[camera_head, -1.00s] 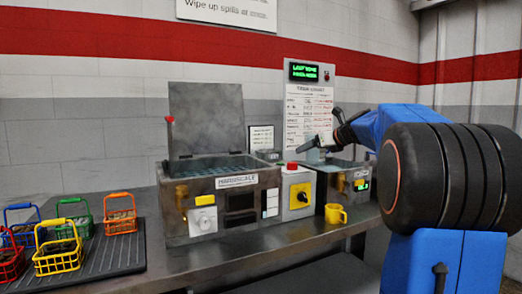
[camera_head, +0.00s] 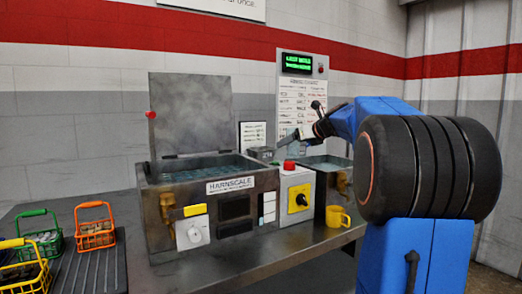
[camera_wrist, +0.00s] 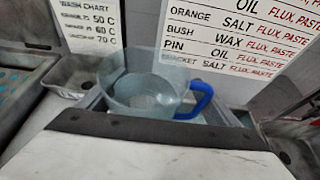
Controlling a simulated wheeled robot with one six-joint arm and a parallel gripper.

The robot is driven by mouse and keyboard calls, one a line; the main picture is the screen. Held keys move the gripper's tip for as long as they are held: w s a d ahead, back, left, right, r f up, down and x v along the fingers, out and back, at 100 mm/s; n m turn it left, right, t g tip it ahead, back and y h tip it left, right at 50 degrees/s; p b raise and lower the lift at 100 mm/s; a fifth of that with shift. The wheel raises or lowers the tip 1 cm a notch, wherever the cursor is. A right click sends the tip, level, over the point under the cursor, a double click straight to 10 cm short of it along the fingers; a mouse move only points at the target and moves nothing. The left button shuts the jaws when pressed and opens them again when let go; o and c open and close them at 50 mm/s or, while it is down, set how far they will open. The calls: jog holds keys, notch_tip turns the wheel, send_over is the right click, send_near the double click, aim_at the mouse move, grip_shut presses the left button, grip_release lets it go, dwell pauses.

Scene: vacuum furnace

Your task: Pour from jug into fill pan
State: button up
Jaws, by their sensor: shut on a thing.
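The jug (camera_wrist: 150,92) is clear and bluish with a blue handle (camera_wrist: 203,98). In the wrist view it stands roughly upright just beyond the dark edge of my gripper's housing. A small grey metal pan, likely the fill pan (camera_wrist: 72,74), lies left of the jug in the wrist view. In the head view this pan (camera_head: 261,153) sits between the two tanks, close to my gripper's tip.
The large tank (camera_head: 160,175) with its lid raised stands left of the pan. A smaller tank (camera_head: 328,160) is to the right. Wall charts (camera_wrist: 240,35) stand close behind.

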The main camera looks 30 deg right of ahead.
jog(key=shift+w+a+r+n+g+h, duration=0.1)
jog(key=shift+a+r+n+g+h, duration=0.15)
jog(key=shift+r, duration=0.2)
jog(key=shift+w+a+r+n+g+h, duration=0.15)
jog(key=shift+r+n, duration=0.1)
jog(key=shift+r, duration=0.2)
jog(key=a+r+n+h, duration=0.1)
jog(key=r+n+g+h, duration=0.1)
jog(key=w+a+r+n+g+h, duration=0.1)
jog(key=shift+w+a+r, duration=0.1)
jog(key=shift+a+r, duration=0.2)
jog(key=shift+r, duration=0.05)
jog(key=shift+a+f+n+g+h+p, duration=0.1)
jog(key=shift+n+g+h+p, duration=0.25)
jog(key=shift+n+g+h, duration=0.35)
jog(key=shift+w+a, duration=0.2)
jog(key=shift+a, duration=0.15)
dwell(0.6)
jog(key=shift+s+d+n+h+p, duration=0.4)
jog(key=shift+n+h+p, duration=0.25)
jog(key=shift+h, duration=0.25)
dwell(1.3)
jog(key=shift+n+g+h, duration=0.25)
jog(key=shift+g+h, duration=0.15)
dwell(1.0)
